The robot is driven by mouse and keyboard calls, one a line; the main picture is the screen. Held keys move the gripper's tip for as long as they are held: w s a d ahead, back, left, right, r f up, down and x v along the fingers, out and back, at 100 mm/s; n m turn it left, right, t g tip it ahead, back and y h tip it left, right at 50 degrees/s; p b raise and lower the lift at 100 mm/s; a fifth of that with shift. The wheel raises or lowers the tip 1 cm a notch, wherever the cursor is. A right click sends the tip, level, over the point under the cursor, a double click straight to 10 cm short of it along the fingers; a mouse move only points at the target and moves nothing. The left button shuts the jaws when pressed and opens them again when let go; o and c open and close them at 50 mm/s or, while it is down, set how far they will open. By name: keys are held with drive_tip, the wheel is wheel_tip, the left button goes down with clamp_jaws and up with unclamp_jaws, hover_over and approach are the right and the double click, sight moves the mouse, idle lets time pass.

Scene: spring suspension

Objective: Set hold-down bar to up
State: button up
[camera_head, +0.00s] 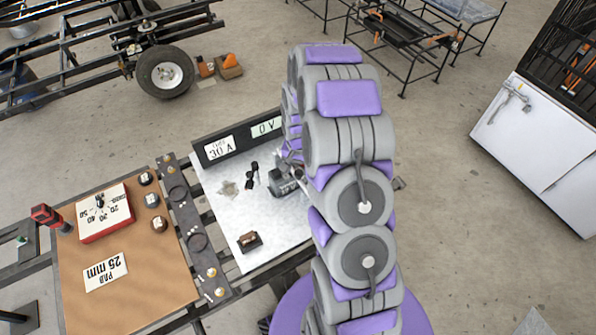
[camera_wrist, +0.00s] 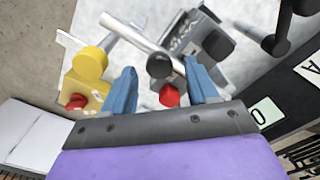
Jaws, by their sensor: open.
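A silver bar (camera_wrist: 140,36), which looks like the hold-down bar, runs slantwise across the top of the wrist view. Its near end meets a round black knob (camera_wrist: 160,65). My gripper (camera_wrist: 159,68) is open, with blue fingers on either side of the knob; I cannot tell whether they touch it. A red tip (camera_wrist: 170,95) shows between the fingers. A yellow block with a round yellow knob (camera_wrist: 89,63) is left of the fingers. In the head view, a dark grey device (camera_head: 284,183) sits on the white bench plate, and my arm hides part of it and the gripper.
The white plate (camera_head: 225,190) carries small black parts (camera_head: 253,173) and a brown-topped block (camera_head: 249,241). A dark panel (camera_head: 238,139) with display labels stands behind. A brown board (camera_head: 150,295) lies left. A black post (camera_wrist: 281,30) stands right of the bar.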

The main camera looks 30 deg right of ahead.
drive_tip(key=shift+d+f, duration=0.25)
drive_tip(key=shift+f, duration=0.35)
drive_tip(key=shift+a, duration=0.4)
drive_tip(key=shift+c, duration=1.2)
drive_tip(key=shift+d, duration=0.2)
drive_tip(key=c, duration=0.4)
clamp_jaws()
